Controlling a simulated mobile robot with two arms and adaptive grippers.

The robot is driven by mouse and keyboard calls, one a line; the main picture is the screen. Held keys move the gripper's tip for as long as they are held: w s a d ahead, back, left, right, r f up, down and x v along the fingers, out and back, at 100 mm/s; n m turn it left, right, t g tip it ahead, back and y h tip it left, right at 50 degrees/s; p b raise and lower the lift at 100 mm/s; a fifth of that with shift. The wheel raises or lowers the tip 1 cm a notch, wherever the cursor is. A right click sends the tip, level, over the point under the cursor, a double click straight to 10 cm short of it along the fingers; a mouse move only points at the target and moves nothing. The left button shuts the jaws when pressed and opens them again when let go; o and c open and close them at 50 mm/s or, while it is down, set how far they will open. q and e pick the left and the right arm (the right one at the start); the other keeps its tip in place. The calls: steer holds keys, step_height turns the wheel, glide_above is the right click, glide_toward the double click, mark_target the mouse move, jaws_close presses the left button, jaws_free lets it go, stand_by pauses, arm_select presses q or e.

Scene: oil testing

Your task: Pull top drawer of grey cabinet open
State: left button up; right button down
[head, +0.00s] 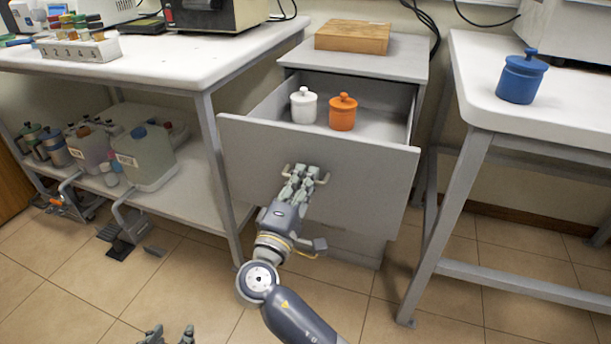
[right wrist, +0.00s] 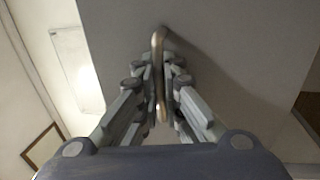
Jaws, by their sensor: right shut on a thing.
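The grey cabinet (head: 411,54) stands in the middle of the head view. Its top drawer (head: 375,178) is pulled out, and a white lidded jar (head: 303,106) and an orange lidded jar (head: 342,113) stand inside it. My right gripper (head: 301,173) is at the drawer front, shut on the drawer handle (right wrist: 158,72). In the right wrist view the handle runs between the fingers (right wrist: 160,88). Part of the handle is hidden by the fingers. My left gripper (head: 168,336) seems to show only as fingertips at the bottom edge; their opening is unclear.
A wooden box (head: 352,37) lies on the cabinet top. A white table (head: 160,62) with bottles on its lower shelf stands left. Another white table (head: 560,115) with a blue jar (head: 521,78) stands right. The tiled floor before the cabinet is clear.

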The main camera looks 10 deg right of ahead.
steer(key=shift+f, duration=0.1)
steer(key=c, duration=2)
jaws_free()
steer(key=shift+s+a, duration=0.1)
steer(key=v, duration=1.1)
steer(key=shift+s+a, duration=0.2)
steer(key=shift+s, duration=0.1)
